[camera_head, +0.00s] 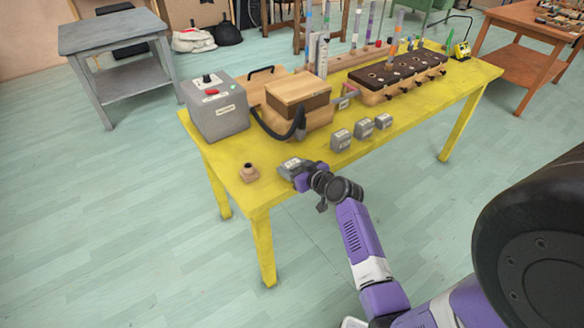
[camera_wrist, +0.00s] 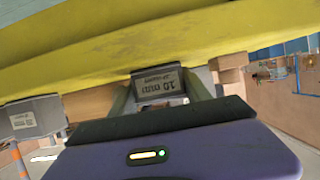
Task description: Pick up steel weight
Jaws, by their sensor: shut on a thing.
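A grey steel weight (camera_head: 291,165) with a pale label is near the front left part of the yellow table (camera_head: 215,160). My gripper (camera_head: 303,175) reaches it from the front right and is shut on it. In the wrist view the labelled weight (camera_wrist: 160,84) sits between the two fingers of my gripper (camera_wrist: 162,92). I cannot tell whether it touches the tabletop. Three similar grey weights (camera_head: 341,139) (camera_head: 364,127) (camera_head: 384,121) stand to the right, apart from my gripper. One grey weight (camera_wrist: 33,118) shows at the left of the wrist view.
A small wooden block (camera_head: 249,173) stands left of my gripper. Behind are a grey box with a red button (camera_head: 212,108), a wooden box (camera_head: 300,100) with a dark hose (camera_head: 290,132) and a long dark-topped rack (camera_head: 398,75). The front right tabletop is clear.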

